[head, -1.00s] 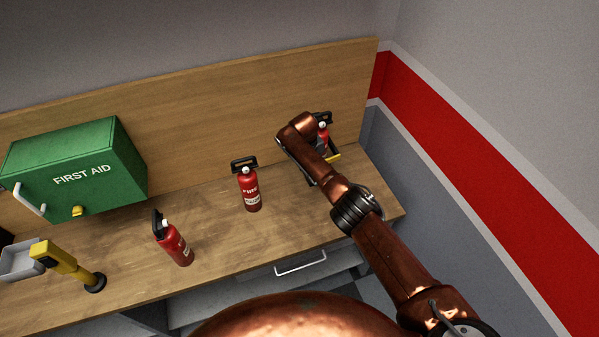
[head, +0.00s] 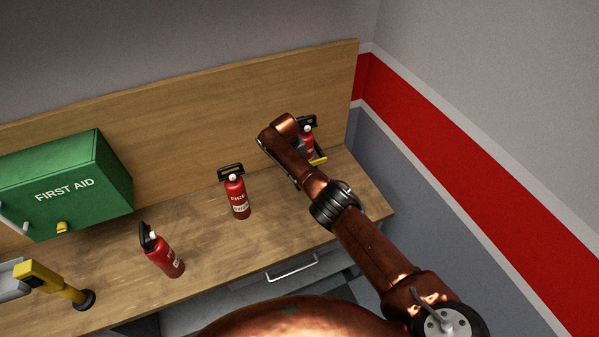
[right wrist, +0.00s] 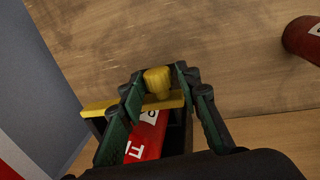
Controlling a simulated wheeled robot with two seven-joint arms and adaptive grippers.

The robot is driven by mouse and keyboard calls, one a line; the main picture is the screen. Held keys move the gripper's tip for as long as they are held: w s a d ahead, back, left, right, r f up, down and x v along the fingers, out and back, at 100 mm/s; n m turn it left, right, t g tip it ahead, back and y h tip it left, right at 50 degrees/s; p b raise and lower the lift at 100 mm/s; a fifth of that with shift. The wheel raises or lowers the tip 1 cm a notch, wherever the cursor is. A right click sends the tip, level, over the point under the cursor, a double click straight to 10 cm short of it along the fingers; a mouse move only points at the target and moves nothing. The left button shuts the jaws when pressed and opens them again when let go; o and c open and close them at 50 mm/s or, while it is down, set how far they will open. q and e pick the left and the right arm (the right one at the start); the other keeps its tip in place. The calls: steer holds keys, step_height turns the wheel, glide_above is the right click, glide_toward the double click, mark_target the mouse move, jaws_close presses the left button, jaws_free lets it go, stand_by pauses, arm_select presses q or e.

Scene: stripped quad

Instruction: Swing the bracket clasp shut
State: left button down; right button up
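The bracket clasp is a yellow bar (right wrist: 97,109) with a yellow knob (right wrist: 157,82), seen in the right wrist view across the front of a red extinguisher (right wrist: 146,138). In the head view the clasp (head: 318,160) shows at the back right of the bench, partly behind my right arm. The same extinguisher (head: 308,140) stands upright there in its bracket. My right gripper (right wrist: 159,74) has its green-padded fingers on either side of the knob; whether they press on it is not clear. The fingers are hidden in the head view. My left gripper is out of view.
Two other red extinguishers stand on the wooden bench, one at the middle (head: 238,198) and one tilted further left (head: 163,255). A green first aid box (head: 65,190) and a yellow post fixture (head: 55,284) are at the left. A wall borders the right end.

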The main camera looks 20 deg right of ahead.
steer(key=shift+o, duration=0.8)
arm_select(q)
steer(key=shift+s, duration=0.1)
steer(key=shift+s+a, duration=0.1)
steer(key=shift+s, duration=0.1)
arm_select(e)
steer(key=shift+r, duration=0.15)
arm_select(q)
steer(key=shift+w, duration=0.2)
arm_select(e)
step_height(320, 180, up, 12)
steer(key=a, duration=0.2)
steer(key=shift+s+f, duration=0.15)
steer(key=shift+f, duration=0.05)
steer(key=shift+a+f, duration=0.1)
